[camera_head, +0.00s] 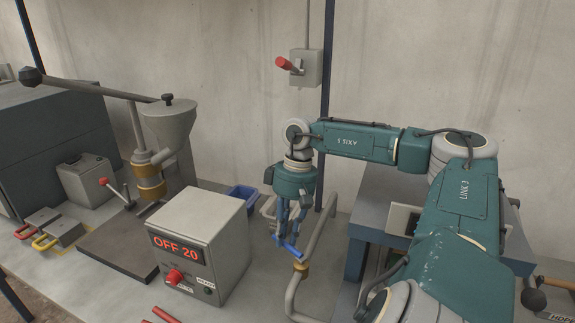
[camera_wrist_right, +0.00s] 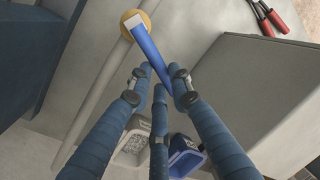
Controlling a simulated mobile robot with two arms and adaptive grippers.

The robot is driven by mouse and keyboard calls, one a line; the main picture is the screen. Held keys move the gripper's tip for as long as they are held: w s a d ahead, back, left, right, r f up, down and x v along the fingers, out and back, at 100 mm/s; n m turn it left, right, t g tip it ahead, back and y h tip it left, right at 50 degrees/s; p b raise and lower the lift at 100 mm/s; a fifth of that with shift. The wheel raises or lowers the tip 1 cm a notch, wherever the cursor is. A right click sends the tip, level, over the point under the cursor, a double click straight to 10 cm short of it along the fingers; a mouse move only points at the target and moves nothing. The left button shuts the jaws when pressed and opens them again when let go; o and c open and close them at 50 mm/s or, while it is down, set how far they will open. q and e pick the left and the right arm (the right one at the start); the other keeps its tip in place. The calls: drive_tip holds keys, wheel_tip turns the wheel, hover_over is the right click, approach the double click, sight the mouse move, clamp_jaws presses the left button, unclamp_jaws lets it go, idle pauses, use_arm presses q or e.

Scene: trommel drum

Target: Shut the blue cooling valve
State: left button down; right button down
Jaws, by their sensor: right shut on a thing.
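The blue cooling valve handle (camera_head: 288,246) sits on a brass fitting (camera_head: 301,268) on a grey pipe (camera_head: 318,228). My right gripper (camera_head: 286,238) points down at the handle and is shut on it. In the right wrist view the blue handle (camera_wrist_right: 148,55) runs from the brass fitting (camera_wrist_right: 136,22) down between the fingers of my right gripper (camera_wrist_right: 155,82). The handle lies at an angle to the pipe (camera_wrist_right: 97,88), not in line with it. The handle's end is partly hidden by the fingers. My left gripper is not in view.
A grey control box (camera_head: 208,250) reading "OFF 20" stands left of the valve. A blue bin (camera_head: 242,197) and a pale bin lie behind it. A grey press with a hopper (camera_head: 168,125) stands further left. A wall switch with a red lever (camera_head: 290,65) hangs behind.

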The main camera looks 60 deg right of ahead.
drive_tip(key=shift+w+a+r, duration=0.1)
drive_tip(key=shift+w, duration=0.05)
idle(0.4)
drive_tip(key=c, duration=1.6)
unclamp_jaws()
drive_tip(key=shift+o, duration=0.2)
wheel_tip(320, 180, up, 7)
drive_tip(key=d, duration=0.1)
drive_tip(key=shift+s+d+r, duration=0.15)
drive_tip(key=shift+s+d, duration=0.05)
drive_tip(key=shift+d, duration=0.05)
drive_tip(key=shift+c, duration=0.5)
